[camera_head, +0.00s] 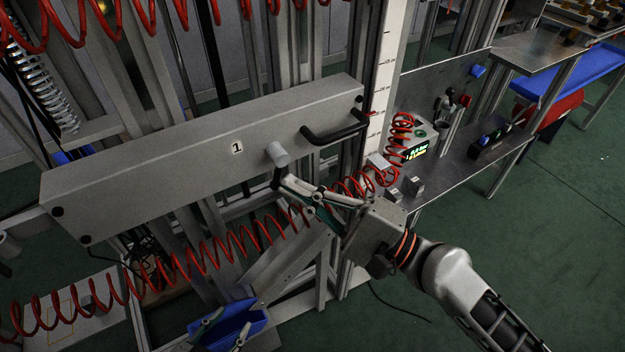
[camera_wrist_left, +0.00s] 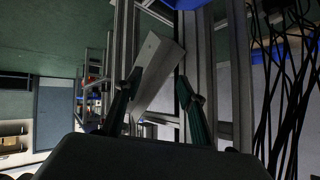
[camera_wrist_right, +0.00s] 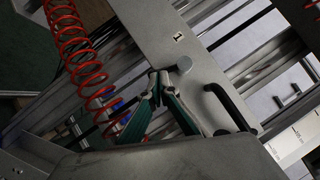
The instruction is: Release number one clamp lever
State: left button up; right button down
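The number one clamp lever (camera_head: 277,155) has a grey cylindrical hub on the front of a long grey box beam (camera_head: 130,175), beside the label 1 (camera_head: 237,147). A short dark arm hangs below the hub. The hub also shows in the right wrist view (camera_wrist_right: 184,64). My right gripper (camera_head: 284,181) is at that arm, just below the hub. Its fingertips are almost together in the right wrist view (camera_wrist_right: 160,75) and appear closed on the arm, which they mostly hide. My left gripper (camera_head: 230,322) is low at the bottom, open and empty.
A black handle (camera_head: 335,132) sits on the beam right of the lever. Red coiled hoses (camera_head: 205,262) hang in front of the frame and near my right gripper. A blue part (camera_head: 228,325) is by my left gripper. A metal bench (camera_head: 470,160) stands right; green floor is open there.

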pick_arm(q)
jog(key=w+d+r+n+h+b, duration=0.1)
jog(key=d+b, duration=0.4)
jog(key=b, duration=0.3)
jog(key=shift+w+d+r+t+h, duration=0.2)
jog(key=shift+w+d+t+h, duration=0.2)
pick_arm(e)
jog(key=s+a+r+m+t+h, duration=0.2)
jog(key=m+t, duration=0.7)
jog(key=m, duration=0.6)
jog(key=shift+s+a+r+t, duration=0.25)
jog(key=shift+s+a, duration=0.35)
jog(key=shift+a, duration=0.75)
pick_arm(q)
jog(key=shift+s+f, duration=0.15)
jog(key=shift+f, duration=0.05)
pick_arm(e)
jog(key=shift+f, duration=0.1)
jog(key=shift+s+f, duration=0.1)
pick_arm(q)
jog(key=shift+r, duration=0.1)
pick_arm(e)
jog(key=v, duration=1.1)
jog(key=shift+s+d+f+m, duration=0.2)
jog(key=shift+d+m, duration=0.1)
